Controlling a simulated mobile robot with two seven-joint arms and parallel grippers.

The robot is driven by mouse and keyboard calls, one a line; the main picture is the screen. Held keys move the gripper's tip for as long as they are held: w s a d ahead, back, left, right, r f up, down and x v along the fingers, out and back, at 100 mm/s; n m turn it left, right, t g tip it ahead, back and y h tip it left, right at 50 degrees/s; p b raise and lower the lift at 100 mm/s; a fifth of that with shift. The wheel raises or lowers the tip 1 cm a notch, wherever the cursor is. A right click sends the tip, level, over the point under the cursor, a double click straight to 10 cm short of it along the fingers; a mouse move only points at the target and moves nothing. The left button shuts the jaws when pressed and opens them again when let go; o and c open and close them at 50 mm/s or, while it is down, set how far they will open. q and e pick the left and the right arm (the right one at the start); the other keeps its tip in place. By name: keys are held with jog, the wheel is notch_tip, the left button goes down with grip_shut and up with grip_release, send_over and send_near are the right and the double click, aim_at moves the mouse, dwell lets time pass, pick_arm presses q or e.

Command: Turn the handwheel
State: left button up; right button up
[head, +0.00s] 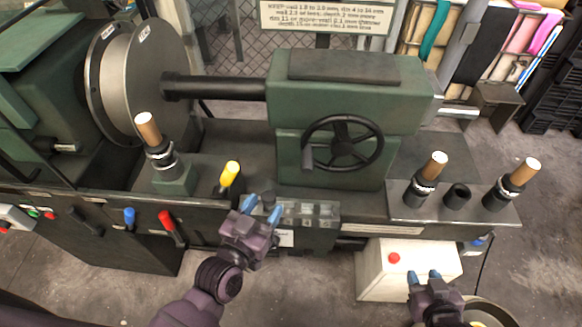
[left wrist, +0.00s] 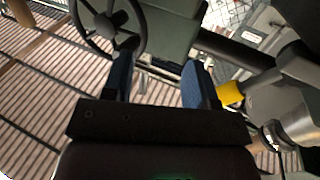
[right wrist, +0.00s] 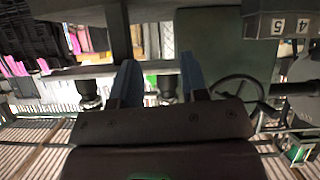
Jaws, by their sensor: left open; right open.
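The black handwheel (head: 342,144) is a spoked ring on the front of the green tailstock (head: 345,95), with a crank handle at its lower left. It also shows at the upper left of the left wrist view (left wrist: 108,25) and at the right of the right wrist view (right wrist: 240,92). My left gripper (head: 262,210) is open and empty, below and left of the wheel, near the machine's front edge. My right gripper (head: 424,277) is open and empty, below and right of the wheel, in front of the white box. Neither gripper touches the handwheel.
A yellow-topped lever (head: 229,174) stands close to my left gripper. Wooden-topped tools (head: 428,178) stand on the plate right of the wheel. A large grey disc (head: 130,80) is at the left. A white box with a red button (head: 393,258) sits low at the right.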

aim_at(307, 160)
pick_arm(q)
jog(key=d+r+t+b, duration=0.1)
jog(key=d+t+b, duration=0.3)
jog(key=d, duration=0.4)
jog(key=w+r+y, duration=0.1)
jog(key=w, duration=0.1)
jog(key=w+r+t+y, duration=0.1)
jog(key=w+y, duration=0.1)
jog(key=w, duration=0.1)
jog(key=w+r+n+y, duration=0.1)
jog(key=w+r, duration=0.1)
jog(key=w, duration=0.1)
jog(key=shift+w+d+t+y+b, duration=0.2)
jog(key=shift+d+t+y+b, duration=0.1)
jog(key=shift+t+y+b, duration=0.1)
jog(key=shift+w+r, duration=0.25)
jog(key=shift+w, duration=0.4)
pick_arm(e)
notch_tip(307, 160, down, 6)
jog(key=s, duration=0.1)
jog(key=shift+a+f+g, duration=0.15)
jog(key=shift+a+g, duration=0.05)
jog(key=shift+g, duration=0.2)
jog(key=shift+s+d, duration=0.1)
jog(key=shift+s, duration=0.05)
pick_arm(q)
grip_shut()
